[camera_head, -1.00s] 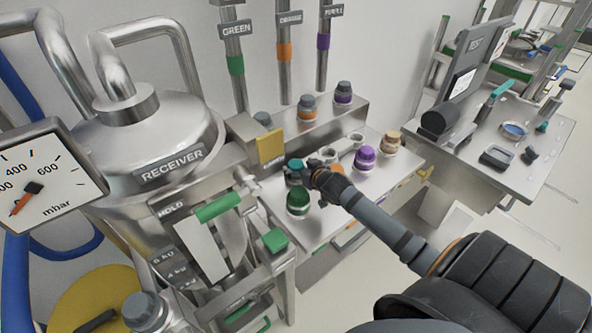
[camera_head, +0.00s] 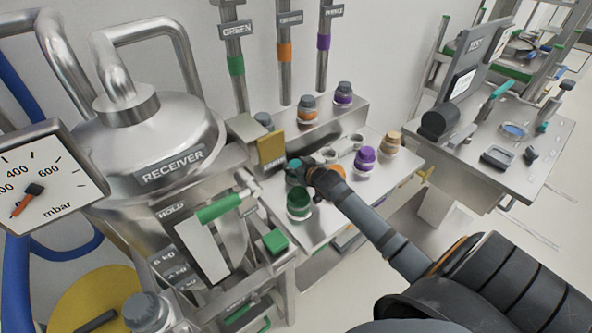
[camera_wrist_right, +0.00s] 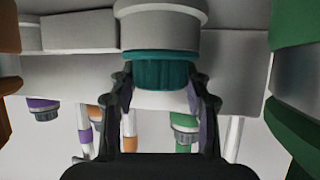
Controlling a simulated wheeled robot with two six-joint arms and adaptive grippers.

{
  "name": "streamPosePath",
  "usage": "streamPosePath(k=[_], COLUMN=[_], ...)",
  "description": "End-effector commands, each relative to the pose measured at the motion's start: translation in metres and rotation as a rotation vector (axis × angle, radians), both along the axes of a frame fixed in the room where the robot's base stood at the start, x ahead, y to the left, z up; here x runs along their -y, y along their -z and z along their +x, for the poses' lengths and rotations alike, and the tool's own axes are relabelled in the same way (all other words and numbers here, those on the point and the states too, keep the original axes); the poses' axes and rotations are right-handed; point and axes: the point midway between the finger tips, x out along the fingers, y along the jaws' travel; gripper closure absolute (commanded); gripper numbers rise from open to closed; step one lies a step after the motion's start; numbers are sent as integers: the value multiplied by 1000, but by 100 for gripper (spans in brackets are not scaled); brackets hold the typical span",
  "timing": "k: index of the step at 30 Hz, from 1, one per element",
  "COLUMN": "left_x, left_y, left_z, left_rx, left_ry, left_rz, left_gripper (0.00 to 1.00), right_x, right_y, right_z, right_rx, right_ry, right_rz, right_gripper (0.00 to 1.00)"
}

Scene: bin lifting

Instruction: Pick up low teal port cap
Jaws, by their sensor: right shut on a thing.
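The teal port cap (camera_head: 294,168) is low on the steel bench, behind the green cap. In the right wrist view the teal cap (camera_wrist_right: 160,71) shows as a ribbed teal band against a wider grey cylinder. My right gripper (camera_head: 308,172) reaches in from the right, and its fingers (camera_wrist_right: 160,100) are shut on the teal cap, one on each side. In the head view the gripper partly hides the cap. My left gripper is not in view.
A green cap (camera_head: 299,203) stands close in front of the gripper. Purple (camera_head: 365,157) and tan (camera_head: 390,142) caps stand to the right. Orange (camera_head: 308,106) and purple (camera_head: 344,93) capped ports sit on the raised ledge behind. The receiver vessel (camera_head: 150,135) fills the left.

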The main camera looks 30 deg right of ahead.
Motion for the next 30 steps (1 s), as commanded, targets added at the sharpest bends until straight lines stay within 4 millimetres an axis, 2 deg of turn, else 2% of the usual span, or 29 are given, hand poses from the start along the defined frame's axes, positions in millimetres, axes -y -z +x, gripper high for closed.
streamPosePath(k=[8, 11, 15, 23, 27, 30], left_x=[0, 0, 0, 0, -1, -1], left_y=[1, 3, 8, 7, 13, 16], left_z=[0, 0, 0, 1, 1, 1], left_rx=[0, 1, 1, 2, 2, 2], left_ry=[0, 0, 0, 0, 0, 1], left_rz=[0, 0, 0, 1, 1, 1], left_gripper=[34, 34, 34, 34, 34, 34], right_x=[0, 0, -1, -37, -64, -77], right_y=[-2, -10, -34, -96, -108, -118], right_z=[0, 0, 0, -41, -71, -86], right_rx=[0, 2, 4, 3, 1, 1], right_ry=[0, -1, -3, -5, -4, -1], right_rz=[-1, -2, -4, -5, 2, 3], right_gripper=[95, 95, 95, 95, 95, 95])
